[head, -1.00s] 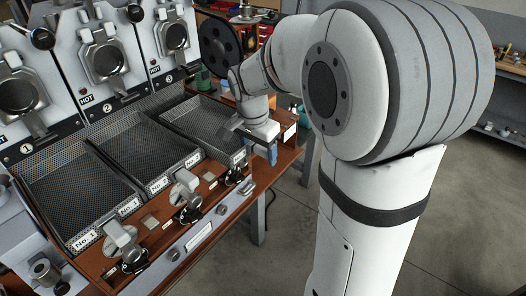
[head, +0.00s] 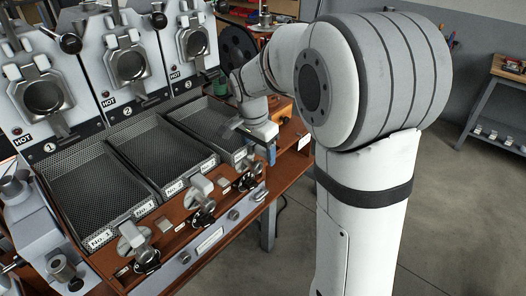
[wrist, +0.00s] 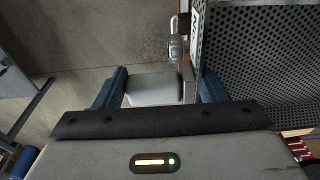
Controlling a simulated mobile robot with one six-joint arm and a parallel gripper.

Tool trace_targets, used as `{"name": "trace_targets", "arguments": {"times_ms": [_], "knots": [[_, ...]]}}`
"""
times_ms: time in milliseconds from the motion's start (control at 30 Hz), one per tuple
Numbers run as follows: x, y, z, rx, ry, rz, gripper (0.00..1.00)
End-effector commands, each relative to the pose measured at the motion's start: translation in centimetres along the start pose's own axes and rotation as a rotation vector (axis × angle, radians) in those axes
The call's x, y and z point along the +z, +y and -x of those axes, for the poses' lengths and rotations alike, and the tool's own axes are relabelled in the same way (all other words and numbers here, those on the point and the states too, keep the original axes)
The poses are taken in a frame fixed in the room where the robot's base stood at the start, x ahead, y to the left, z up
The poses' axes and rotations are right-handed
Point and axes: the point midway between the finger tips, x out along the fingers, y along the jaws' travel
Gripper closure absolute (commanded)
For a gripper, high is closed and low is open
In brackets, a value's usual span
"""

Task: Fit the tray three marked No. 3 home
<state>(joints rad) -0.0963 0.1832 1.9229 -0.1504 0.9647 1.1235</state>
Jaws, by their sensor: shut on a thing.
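Tray three (head: 205,118), a dark perforated metal tray, lies in the rightmost bay of the brown bench, beside trays one and two. Its near right corner is partly hidden by my gripper (head: 262,148). In the wrist view its perforated floor (wrist: 260,50) fills the upper right. Part of a white label (wrist: 194,18) shows on its front, too cut off to read fully. My gripper (wrist: 160,85) has its blue fingers either side of a light grey block (wrist: 155,90) at the tray's front and is shut on it. I cannot tell whether the tray is fully seated.
Tray one (head: 88,190) and tray two (head: 155,150) lie to the left, with labels on their fronts. Clamps and knobs (head: 203,210) line the bench front. Roaster heads marked HOT (head: 128,65) stand behind the trays. Open floor (head: 450,220) lies to the right.

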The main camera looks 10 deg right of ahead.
Motion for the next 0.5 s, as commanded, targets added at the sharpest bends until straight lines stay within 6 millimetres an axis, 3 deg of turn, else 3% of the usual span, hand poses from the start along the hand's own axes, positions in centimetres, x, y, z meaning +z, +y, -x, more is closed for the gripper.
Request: {"name": "trace_targets", "arguments": {"times_ms": [500], "knots": [[0.0,-2.6,0.1,-0.002,0.001,0.0,1.0]]}}
